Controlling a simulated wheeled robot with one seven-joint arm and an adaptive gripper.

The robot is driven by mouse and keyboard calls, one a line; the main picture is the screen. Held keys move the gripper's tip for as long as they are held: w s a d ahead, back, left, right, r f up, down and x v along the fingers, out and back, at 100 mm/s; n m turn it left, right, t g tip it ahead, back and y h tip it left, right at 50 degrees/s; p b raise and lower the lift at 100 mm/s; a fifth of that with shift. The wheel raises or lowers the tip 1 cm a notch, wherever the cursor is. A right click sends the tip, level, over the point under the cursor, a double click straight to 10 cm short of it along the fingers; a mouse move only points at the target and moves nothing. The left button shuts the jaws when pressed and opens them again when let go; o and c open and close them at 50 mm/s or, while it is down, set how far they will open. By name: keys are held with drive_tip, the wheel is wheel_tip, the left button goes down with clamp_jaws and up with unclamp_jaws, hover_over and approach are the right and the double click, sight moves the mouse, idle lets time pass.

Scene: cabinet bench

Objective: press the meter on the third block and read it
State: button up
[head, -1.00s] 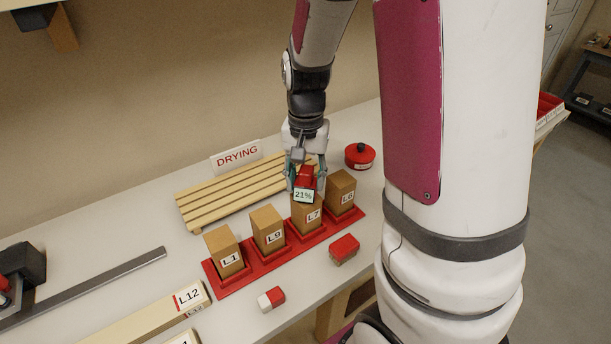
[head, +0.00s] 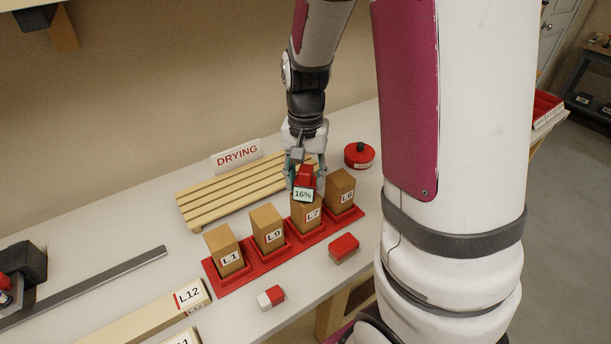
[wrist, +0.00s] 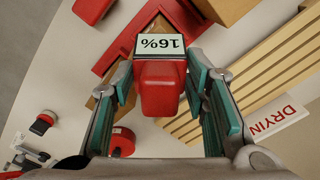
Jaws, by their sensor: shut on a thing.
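My gripper (head: 306,184) is shut on the red meter (head: 306,177), with a finger on each side of it. The meter's display (head: 303,195) faces the head camera and reads 16%. In the wrist view the meter (wrist: 159,90) sits between the teal finger pads, and 16% shows upside down. The meter is at the top of block L7 (head: 311,217), third from the left in the red rack (head: 235,281). The meter hides most of that block's top, and I cannot see the contact itself. Blocks L1 (head: 225,250), L9 (head: 268,229) and another (head: 341,190) stand upright in the rack.
A slatted wooden rack (head: 215,198) lies behind the blocks by a DRYING sign (head: 237,156). A red round pot (head: 359,156) stands right of it. A red-topped block (head: 343,249) and a small red-and-white block (head: 271,298) lie in front. Board L12 (head: 150,315) lies at left.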

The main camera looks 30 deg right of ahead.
drive_tip(key=shift+f, duration=0.1)
drive_tip(key=shift+r+p, duration=2)
drive_tip(key=shift+r, duration=1.55)
